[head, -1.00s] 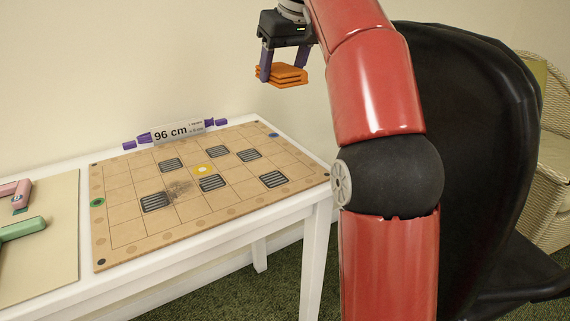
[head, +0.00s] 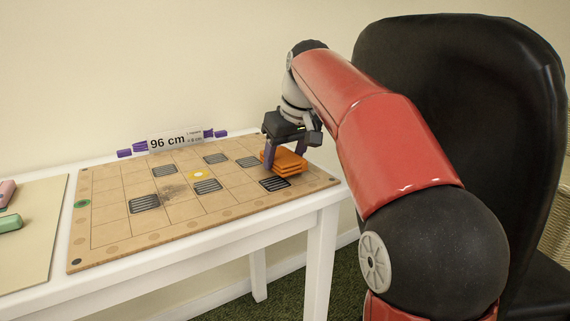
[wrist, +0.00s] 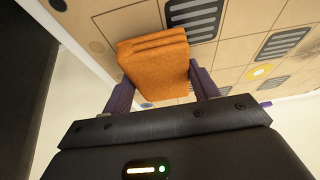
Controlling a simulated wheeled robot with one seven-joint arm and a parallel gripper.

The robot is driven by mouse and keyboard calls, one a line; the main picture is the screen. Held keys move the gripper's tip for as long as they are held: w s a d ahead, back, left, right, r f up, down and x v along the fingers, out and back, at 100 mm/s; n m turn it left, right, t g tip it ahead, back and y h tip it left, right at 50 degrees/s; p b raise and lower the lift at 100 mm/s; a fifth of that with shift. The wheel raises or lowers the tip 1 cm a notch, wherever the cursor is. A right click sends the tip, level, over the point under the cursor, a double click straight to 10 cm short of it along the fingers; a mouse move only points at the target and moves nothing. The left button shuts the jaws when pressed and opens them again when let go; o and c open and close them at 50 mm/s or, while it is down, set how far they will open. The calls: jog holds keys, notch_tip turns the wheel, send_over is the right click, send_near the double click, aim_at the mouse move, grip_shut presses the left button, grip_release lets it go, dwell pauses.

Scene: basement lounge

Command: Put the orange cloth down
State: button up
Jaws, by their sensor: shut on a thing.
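The orange cloth (head: 289,162) is a folded, layered stack near the right end of the tan grid board (head: 110,242). My gripper (head: 284,158) is shut on it, with its purple fingers on either side of the cloth. In the wrist view the orange cloth (wrist: 158,65) sits between the two fingers of my gripper (wrist: 160,88), with the board behind it. The cloth is at or just above the board; I cannot tell whether it touches.
The board has several dark slotted grates (head: 208,187) and a yellow ring mark (head: 198,174). A sign reading 96 cm (head: 175,140) stands at its back edge. Pink and green items (head: 8,222) lie on a mat at left. A black chair (head: 455,90) stands at right.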

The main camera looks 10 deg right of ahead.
jog(key=shift+f, duration=0.4)
jog(key=shift+f, duration=0.15)
jog(key=shift+f, duration=0.15)
jog(key=o, duration=0.9)
jog(key=shift+f, duration=0.1)
